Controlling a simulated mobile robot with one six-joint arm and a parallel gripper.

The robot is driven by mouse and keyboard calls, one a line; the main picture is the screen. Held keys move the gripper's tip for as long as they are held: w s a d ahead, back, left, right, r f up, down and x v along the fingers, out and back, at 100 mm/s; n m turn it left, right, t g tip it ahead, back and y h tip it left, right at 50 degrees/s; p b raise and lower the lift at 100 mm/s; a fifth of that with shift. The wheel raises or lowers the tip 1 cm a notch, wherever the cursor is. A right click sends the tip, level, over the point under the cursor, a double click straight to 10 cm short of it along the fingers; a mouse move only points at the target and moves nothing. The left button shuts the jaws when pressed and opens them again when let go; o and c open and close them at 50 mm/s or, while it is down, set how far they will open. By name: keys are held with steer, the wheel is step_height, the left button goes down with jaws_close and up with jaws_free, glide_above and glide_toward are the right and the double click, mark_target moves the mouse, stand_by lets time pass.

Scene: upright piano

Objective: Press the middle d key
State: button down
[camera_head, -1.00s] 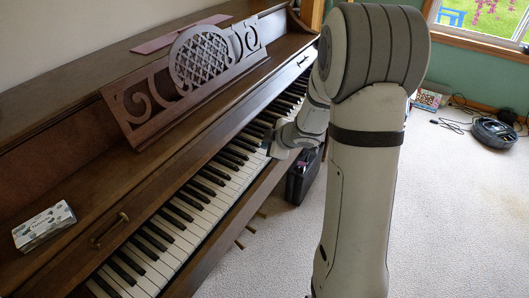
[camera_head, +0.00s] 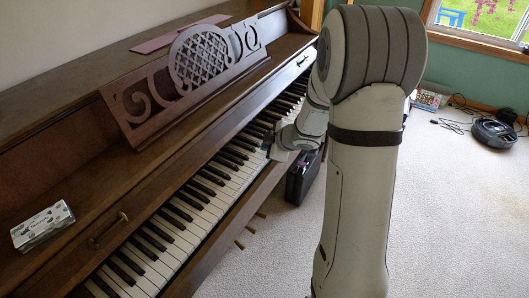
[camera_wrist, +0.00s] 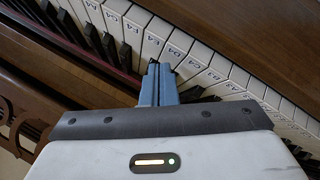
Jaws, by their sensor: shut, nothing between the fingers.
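The piano keyboard (camera_head: 205,205) runs diagonally through the head view, white keys with black keys between them. In the wrist view the white keys carry small printed note labels. The key just beyond my fingertips appears to be labelled D4 (camera_wrist: 176,50), though the print is small. My gripper (camera_wrist: 160,69) is shut and empty, its two blue-grey fingers together. The tips overlap the inner end of that white key in the picture; I cannot tell whether they touch it. In the head view my gripper (camera_head: 268,146) is over the keys, its tips partly hidden.
Black keys (camera_wrist: 190,94) flank the fingers. The carved music rack (camera_head: 190,75) stands above the keyboard. A tissue box (camera_head: 42,224) sits on the piano at the left. A black case (camera_head: 303,178) stands on the carpet behind my arm. The carpet in front is open.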

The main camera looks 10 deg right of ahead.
steer(key=shift+f+b, duration=0.45)
steer(key=shift+f, duration=0.15)
stand_by(0.5)
stand_by(0.3)
steer(key=shift+r+p, duration=1.05)
steer(key=shift+p, duration=0.15)
steer(key=shift+r, duration=0.1)
step_height(320, 180, up, 5)
steer(key=p, duration=0.5)
steer(key=shift+p, duration=0.3)
